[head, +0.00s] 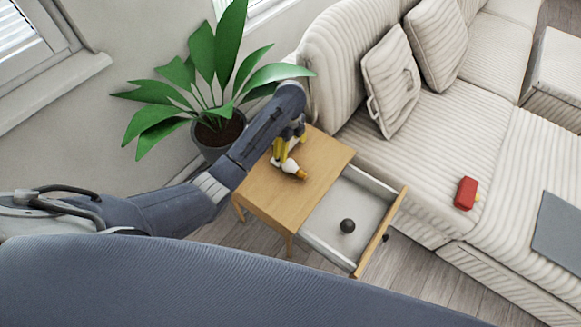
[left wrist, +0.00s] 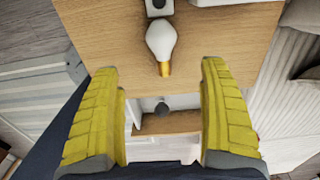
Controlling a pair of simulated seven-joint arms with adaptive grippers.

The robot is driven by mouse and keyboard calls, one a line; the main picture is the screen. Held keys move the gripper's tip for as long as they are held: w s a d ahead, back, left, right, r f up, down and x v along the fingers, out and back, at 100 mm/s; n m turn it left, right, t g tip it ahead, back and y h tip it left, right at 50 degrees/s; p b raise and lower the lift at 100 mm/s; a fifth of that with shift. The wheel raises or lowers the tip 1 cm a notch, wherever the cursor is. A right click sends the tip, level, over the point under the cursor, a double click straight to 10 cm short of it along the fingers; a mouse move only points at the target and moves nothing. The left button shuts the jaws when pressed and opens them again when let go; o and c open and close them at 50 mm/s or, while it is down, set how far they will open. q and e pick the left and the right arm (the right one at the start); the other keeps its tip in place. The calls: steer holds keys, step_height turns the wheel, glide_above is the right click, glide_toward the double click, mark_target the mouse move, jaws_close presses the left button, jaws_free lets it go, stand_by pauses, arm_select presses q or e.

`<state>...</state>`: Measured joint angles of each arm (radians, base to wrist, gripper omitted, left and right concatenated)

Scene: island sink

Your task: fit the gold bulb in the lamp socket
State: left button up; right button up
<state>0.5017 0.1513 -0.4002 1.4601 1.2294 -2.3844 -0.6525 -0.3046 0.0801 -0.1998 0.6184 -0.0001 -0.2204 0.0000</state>
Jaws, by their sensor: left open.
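The bulb (left wrist: 162,38) has white glass and a gold base. It lies on the wooden side table (left wrist: 105,32), glass end against a small grey block (left wrist: 157,7) with a dark round mark. In the head view the bulb (head: 290,166) lies just below my left gripper (head: 286,151). In the left wrist view the yellow fingers of this gripper (left wrist: 163,105) are spread wide and empty, with the bulb ahead of the gap between them. I cannot clearly make out a lamp socket. My right gripper is not in view.
The table's drawer (head: 320,231) is pulled out, with a dark ball (head: 347,226) inside. A potted plant (head: 218,134) stands behind the table. A striped sofa (head: 425,118) at the right holds cushions, a red object (head: 466,193) and a grey panel (head: 560,230).

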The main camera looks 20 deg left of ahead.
mark_target(291, 168)
arm_select(q)
step_height(291, 168, down, 9)
steer(key=shift+r, duration=0.2)
steer(key=shift+w+d+f, duration=0.1)
steer(key=shift+f, duration=1.25)
steer(key=shift+d+f, duration=0.1)
steer(key=shift+f, duration=1.2)
steer(key=c, duration=1.3)
steer(key=shift+r, duration=0.1)
